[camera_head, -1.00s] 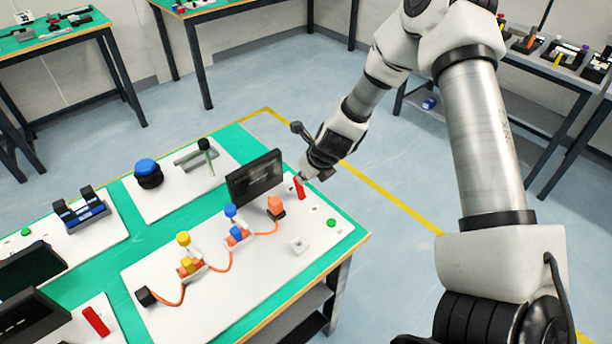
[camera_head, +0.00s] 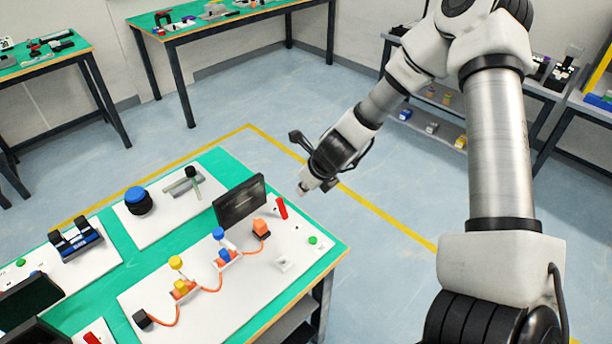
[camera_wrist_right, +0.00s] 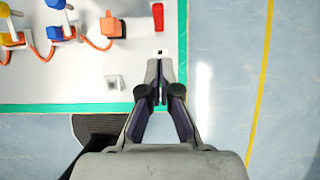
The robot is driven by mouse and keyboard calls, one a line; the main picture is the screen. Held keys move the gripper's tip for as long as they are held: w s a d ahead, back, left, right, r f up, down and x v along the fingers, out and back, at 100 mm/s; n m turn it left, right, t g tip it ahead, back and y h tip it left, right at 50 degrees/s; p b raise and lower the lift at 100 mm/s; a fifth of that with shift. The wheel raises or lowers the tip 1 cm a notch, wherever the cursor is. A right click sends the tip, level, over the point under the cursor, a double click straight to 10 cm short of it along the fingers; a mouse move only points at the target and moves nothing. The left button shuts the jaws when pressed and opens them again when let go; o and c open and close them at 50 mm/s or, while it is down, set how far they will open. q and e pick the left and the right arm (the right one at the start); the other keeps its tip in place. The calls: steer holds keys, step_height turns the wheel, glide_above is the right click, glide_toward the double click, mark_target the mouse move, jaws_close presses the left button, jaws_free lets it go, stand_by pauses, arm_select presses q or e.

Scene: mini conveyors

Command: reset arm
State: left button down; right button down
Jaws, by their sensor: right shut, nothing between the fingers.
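My right gripper (camera_head: 303,190) is shut and empty in the head view. My left arm and gripper are not in view.
The white panel (camera_head: 190,307) bears a dark screen (camera_head: 239,201), an orange block (camera_head: 260,228), a green button (camera_head: 313,240) and blue and yellow connectors with orange cables. Other tables line the walls. Open floor (camera_head: 395,200) lies right of the table.

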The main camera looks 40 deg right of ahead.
steer(key=s+a+f+n+g+h+b, duration=0.1)
steer(key=s+a+f+n+g+b, duration=0.2)
steer(key=s+f, duration=0.55)
steer(key=s+a+f+n+g+b, duration=0.1)
steer(key=s+a+f+n+g, duration=0.15)
steer(key=s+f+n, duration=0.55)
steer(key=s+a+f+n, duration=0.3)
steer(key=s+a+n, duration=0.1)
steer(key=n, duration=0.7)
steer(key=s+a+f+n, duration=0.3)
steer(key=s+a+n, duration=0.1)
steer(key=n, duration=0.8)
steer(key=shift+s+a+n+y+b, duration=0.3)
steer(key=shift+s+b, duration=0.05)
steer(key=shift+s, duration=0.5)
